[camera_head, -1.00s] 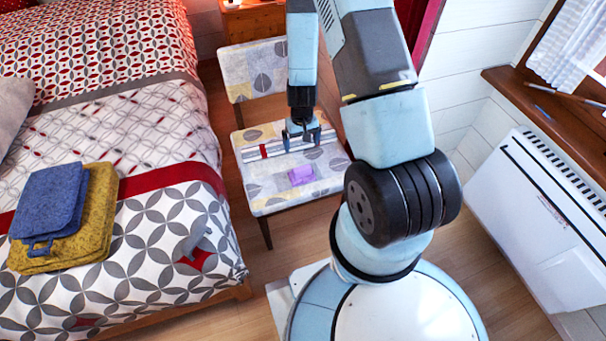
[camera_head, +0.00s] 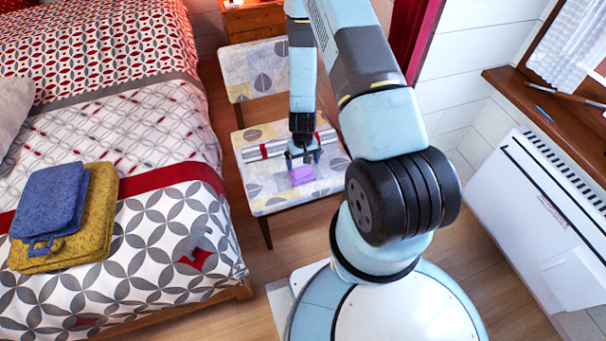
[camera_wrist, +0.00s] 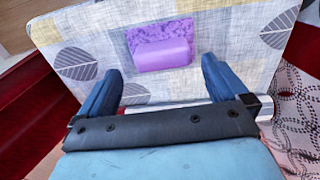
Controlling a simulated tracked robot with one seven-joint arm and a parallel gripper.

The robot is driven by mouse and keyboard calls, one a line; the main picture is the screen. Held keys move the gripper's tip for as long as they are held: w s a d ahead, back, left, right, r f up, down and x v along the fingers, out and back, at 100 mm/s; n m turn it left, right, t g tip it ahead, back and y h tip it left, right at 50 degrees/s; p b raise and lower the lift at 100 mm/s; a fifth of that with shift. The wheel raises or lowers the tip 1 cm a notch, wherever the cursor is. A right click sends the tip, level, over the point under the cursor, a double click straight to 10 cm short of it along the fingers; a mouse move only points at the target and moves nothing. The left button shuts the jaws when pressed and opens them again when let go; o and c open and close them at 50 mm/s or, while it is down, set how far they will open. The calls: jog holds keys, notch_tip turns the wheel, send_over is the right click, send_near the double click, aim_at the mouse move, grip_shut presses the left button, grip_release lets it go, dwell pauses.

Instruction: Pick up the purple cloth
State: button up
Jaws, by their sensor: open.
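The purple cloth (camera_head: 301,176) lies folded on the patterned seat of a chair (camera_head: 270,203). In the wrist view the cloth (camera_wrist: 163,54) lies beyond the fingertips, roughly centred between them, with a rolled or folded edge towards me. My gripper (camera_head: 304,160) is open and empty, pointing down over the seat just behind the cloth. In the wrist view its two blue fingers (camera_wrist: 160,75) stand wide apart, and the cloth is not between them.
A silvery rolled item with a red band (camera_head: 262,151) lies across the seat behind the cloth. The bed (camera_head: 150,250) stands at the left, with folded blue and yellow cloths (camera_head: 48,196) on it. A white heater (camera_head: 540,220) is at the right.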

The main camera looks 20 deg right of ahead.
aim_at(302, 168)
jog(key=shift+a+f, duration=0.15)
jog(key=shift+f, duration=2.45)
jog(key=c, duration=1)
jog(key=shift+r, duration=0.15)
